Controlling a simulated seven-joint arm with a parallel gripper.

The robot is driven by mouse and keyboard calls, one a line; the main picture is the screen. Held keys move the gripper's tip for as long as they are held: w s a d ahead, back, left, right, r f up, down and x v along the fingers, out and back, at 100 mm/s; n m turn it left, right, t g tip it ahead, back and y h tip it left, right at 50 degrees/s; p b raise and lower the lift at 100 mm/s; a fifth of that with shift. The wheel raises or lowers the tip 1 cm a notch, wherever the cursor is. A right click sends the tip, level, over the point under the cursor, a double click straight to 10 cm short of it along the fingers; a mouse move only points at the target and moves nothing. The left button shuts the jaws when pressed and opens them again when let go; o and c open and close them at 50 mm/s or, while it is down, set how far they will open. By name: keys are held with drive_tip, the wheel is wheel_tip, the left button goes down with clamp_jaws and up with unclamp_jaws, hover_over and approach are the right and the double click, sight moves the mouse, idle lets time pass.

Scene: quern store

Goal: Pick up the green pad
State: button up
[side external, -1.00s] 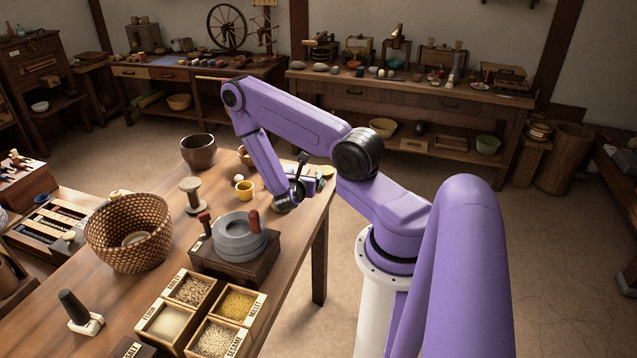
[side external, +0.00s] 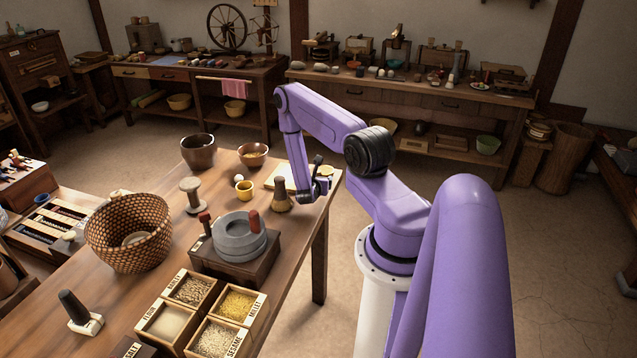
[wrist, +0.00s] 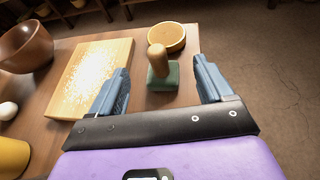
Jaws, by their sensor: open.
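The green pad (wrist: 160,78) is a small green block with an upright wooden knob on top. In the wrist view it stands on the table between and ahead of my fingers, apart from both. My gripper (wrist: 160,64) is open and empty, with one blue finger on either side of the pad. In the side external view my gripper (side external: 320,186) is low over the table's right edge. I cannot make out the pad in that view, where my arm is in the way.
A pale wooden board (wrist: 70,88) lies just left of the pad. A round wooden dish (wrist: 166,37) stands just behind it. A brown bowl (wrist: 25,47), a white egg (wrist: 7,110) and a yellow cup (wrist: 12,157) are further left. The quern (side external: 239,238) stands nearer the side camera.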

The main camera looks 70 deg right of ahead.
drive_tip(key=shift+x, duration=3)
drive_tip(key=shift+c, duration=0.3)
drive_tip(key=c, duration=1)
